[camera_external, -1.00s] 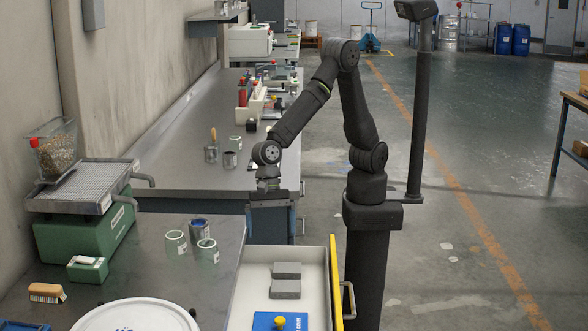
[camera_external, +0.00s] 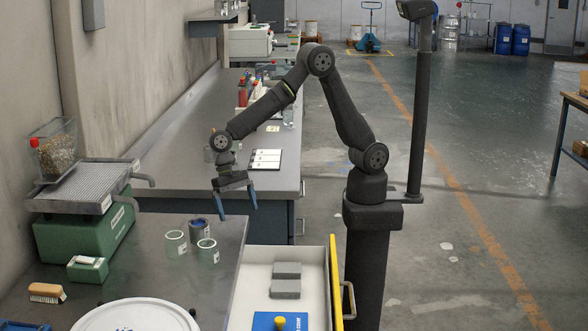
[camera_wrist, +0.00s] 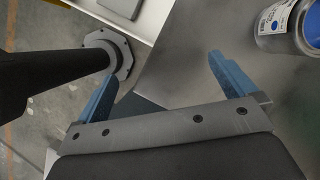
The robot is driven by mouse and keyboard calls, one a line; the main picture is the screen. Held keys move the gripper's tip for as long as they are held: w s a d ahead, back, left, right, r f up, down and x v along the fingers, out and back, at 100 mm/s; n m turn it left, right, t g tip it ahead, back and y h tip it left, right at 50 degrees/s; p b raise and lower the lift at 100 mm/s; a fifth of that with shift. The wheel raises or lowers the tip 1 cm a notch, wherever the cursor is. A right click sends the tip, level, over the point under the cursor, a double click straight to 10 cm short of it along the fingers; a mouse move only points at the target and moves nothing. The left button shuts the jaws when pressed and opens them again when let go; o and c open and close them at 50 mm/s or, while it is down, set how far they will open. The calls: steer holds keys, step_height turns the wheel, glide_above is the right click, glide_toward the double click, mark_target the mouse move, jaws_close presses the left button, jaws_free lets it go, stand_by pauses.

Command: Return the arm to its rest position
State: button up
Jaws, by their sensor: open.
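My gripper (camera_external: 236,218) is open and empty in the external view. Its two blue fingers point down above the back right corner of the near bench (camera_external: 150,262), to the right of a tin with blue paint (camera_external: 198,231). In the wrist view the spread blue fingers (camera_wrist: 160,75) have nothing between them. The blue tin (camera_wrist: 282,30) shows at the upper right there, apart from the fingers. My arm is bent, with its elbow raised.
Two pale jars (camera_external: 175,243) stand near the blue tin. An open drawer (camera_external: 322,285) with grey blocks (camera_external: 286,279) lies to the right. A green machine (camera_external: 85,225) stands at left. A white chart card (camera_external: 266,159) lies on the far bench.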

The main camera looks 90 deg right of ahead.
steer(key=w+d+n+g+h, duration=0.1)
steer(key=w+d+n, duration=0.2)
steer(key=d, duration=0.6)
steer(key=shift+w, duration=0.55)
